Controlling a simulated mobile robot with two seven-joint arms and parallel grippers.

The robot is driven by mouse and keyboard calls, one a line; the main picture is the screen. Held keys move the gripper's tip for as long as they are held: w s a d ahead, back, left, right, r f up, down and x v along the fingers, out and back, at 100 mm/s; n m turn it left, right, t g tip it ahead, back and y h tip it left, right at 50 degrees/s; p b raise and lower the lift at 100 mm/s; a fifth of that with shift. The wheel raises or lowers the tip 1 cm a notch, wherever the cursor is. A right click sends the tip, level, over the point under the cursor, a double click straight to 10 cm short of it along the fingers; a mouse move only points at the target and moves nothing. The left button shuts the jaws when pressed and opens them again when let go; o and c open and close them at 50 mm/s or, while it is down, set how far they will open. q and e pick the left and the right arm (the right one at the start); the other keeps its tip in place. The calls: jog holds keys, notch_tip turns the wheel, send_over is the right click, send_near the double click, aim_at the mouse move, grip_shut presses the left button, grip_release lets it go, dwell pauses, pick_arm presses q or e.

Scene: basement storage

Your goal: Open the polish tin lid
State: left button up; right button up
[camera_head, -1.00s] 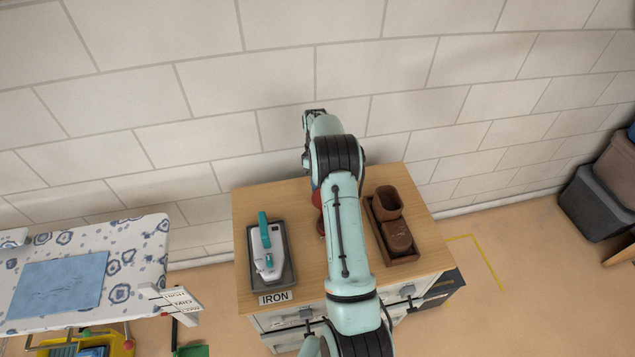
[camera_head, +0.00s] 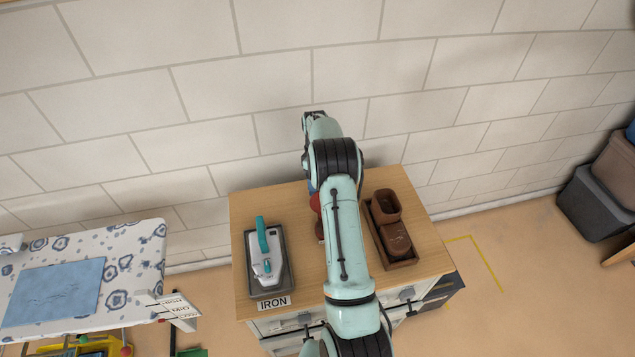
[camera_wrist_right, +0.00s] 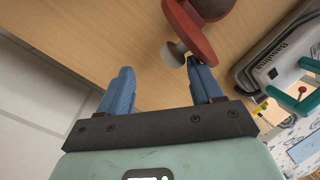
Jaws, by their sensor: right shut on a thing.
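The red-brown polish tin (camera_wrist_right: 194,32) is at the top of the right wrist view, cut off by the edge, with a small grey knob (camera_wrist_right: 175,54) on its side. In the head view only part of the tin (camera_head: 316,204) shows, left of my right forearm on the cabinet top. My right gripper (camera_wrist_right: 160,70) has its blue fingers around the knob side of the tin, the right finger touching the red edge. It is shut on the tin, though the exact contact is hard to see. I cannot tell how the lid sits. My left gripper is out of view.
On the wooden cabinet top (camera_head: 305,270), an iron (camera_head: 265,258) stands on a tray at left. A brick wall (camera_head: 240,90) is behind. An ironing board (camera_head: 130,260) stands to the left.

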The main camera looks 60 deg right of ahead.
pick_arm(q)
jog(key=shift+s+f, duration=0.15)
pick_arm(e)
jog(key=shift+s+a+f, duration=0.15)
jog(key=shift+s+f, duration=0.7)
jog(key=shift+f, duration=0.3)
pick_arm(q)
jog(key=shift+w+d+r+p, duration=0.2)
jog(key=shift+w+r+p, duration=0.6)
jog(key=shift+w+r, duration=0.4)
pick_arm(e)
jog(key=w+v, duration=0.1)
jog(key=v, duration=1.5)
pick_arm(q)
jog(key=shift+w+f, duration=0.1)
pick_arm(e)
jog(key=shift+w+f, duration=0.1)
jog(key=shift+w, duration=0.1)
jog(key=shift+a, duration=0.1)
